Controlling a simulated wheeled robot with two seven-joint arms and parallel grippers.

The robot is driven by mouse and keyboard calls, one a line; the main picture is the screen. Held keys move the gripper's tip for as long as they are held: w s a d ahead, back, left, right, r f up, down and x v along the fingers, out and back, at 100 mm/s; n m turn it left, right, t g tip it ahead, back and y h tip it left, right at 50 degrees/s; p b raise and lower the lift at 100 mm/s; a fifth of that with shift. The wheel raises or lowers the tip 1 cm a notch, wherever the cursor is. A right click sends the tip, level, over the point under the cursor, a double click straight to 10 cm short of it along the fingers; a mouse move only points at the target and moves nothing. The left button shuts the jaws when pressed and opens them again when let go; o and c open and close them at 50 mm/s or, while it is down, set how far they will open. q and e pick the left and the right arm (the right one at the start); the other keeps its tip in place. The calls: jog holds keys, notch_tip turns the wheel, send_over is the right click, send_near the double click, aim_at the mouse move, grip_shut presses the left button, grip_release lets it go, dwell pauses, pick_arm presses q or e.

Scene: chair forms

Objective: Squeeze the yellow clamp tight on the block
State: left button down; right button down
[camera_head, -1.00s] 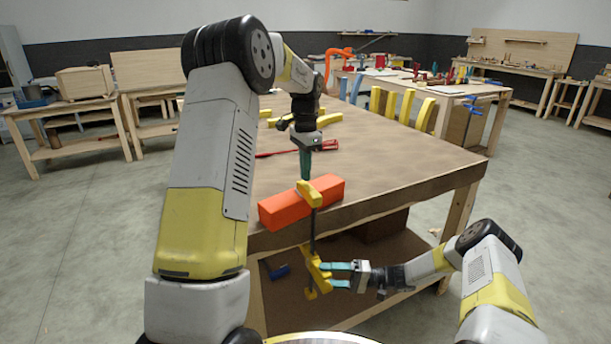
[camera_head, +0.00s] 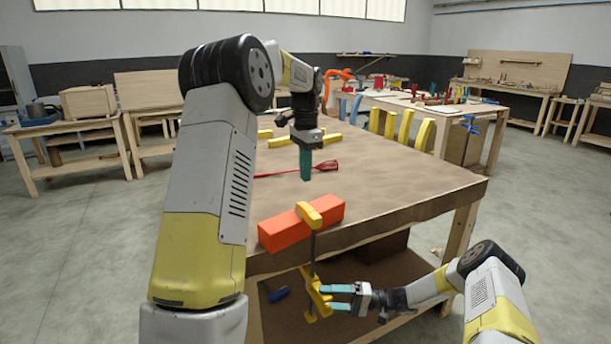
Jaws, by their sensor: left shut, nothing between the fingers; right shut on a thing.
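The orange-red block (camera_head: 290,227) lies at the near edge of the wooden table (camera_head: 415,195). The yellow clamp (camera_head: 309,214) has its upper jaw on top of the block. Its dark bar runs down past the table edge to the yellow lower body (camera_head: 315,290) below the tabletop. My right gripper (camera_head: 328,297), with teal fingers, is shut on the clamp's lower body from the right. The clamp's contact under the tabletop is hard to make out.
A red tool (camera_head: 315,167) lies on the table behind the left gripper. Several yellow clamps (camera_head: 330,140) lie or stand towards the back. A blue item (camera_head: 277,294) is on the lower shelf. The table's right part is clear.

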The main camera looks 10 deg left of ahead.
jog(key=shift+s+f, duration=0.1)
jog(key=shift+f, duration=0.25)
jog(key=shift+c, duration=1.5)
grip_release()
jog(key=shift+r, duration=0.1)
jog(key=shift+o, duration=1.5)
jog(key=shift+r, duration=0.1)
jog(key=shift+d, duration=0.15)
jog(key=w+d, duration=0.1)
jog(key=d, duration=0.7)
jog(key=shift+w+d+f, duration=0.2)
jog(key=shift+d, duration=0.15)
